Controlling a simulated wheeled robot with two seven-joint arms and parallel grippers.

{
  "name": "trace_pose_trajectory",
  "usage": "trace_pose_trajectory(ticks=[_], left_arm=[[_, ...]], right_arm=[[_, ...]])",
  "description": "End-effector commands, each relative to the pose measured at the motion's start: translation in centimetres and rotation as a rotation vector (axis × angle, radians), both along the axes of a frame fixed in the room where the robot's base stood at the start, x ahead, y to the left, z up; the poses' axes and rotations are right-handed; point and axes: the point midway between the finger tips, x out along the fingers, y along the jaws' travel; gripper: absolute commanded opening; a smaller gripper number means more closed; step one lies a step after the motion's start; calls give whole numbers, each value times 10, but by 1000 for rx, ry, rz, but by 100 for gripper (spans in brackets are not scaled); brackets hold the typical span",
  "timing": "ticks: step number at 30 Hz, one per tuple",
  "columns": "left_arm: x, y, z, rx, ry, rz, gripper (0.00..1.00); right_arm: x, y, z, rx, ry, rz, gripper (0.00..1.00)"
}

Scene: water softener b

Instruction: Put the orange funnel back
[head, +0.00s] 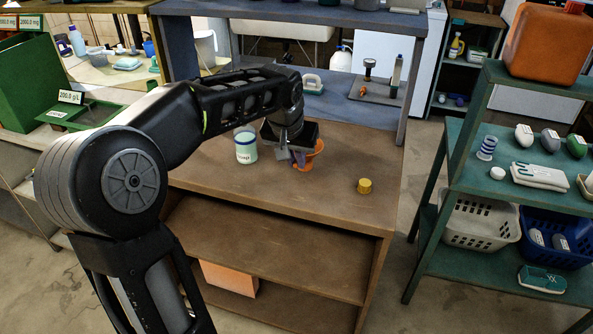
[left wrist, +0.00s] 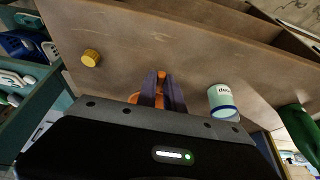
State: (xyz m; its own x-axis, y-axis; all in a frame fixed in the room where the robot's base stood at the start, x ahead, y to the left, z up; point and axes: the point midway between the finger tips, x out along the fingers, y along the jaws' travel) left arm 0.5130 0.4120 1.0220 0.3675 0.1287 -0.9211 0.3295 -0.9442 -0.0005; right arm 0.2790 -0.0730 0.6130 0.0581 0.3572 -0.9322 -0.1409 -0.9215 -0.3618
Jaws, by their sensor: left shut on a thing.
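The orange funnel (head: 316,152) is at my left gripper (head: 298,162), over the brown bench top near its middle. My left gripper is shut on the funnel. In the left wrist view, orange (left wrist: 161,74) shows between the purple fingertips (left wrist: 160,80), and more orange shows beside the finger base (left wrist: 133,98). The gripper body hides part of the funnel. Whether the funnel touches the bench is hard to tell. My right gripper is in neither view.
A white and green soap container (head: 245,146) stands left of the gripper. A yellow cap (head: 364,186) lies to its right on the brown bench (head: 310,205). A grey tray with tools (head: 376,92) sits behind. A green shelf (head: 450,165) stands at right.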

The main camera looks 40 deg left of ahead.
Motion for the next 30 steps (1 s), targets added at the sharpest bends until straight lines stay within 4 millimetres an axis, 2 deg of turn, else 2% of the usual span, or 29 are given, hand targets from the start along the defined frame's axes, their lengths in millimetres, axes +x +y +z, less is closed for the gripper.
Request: trace_pose_trajectory(ticks=[8, 18, 29, 30], left_arm=[[0, 0, -1, 0, 0, 0, 0], [0, 0, -37, 0, 1, 0, 0], [0, 0, -42, 0, 0, 0, 0], [0, 0, -40, 0, 0, 1, 14]], right_arm=[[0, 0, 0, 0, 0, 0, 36], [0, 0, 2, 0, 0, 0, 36], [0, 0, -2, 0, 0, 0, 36], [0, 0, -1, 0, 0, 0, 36]])
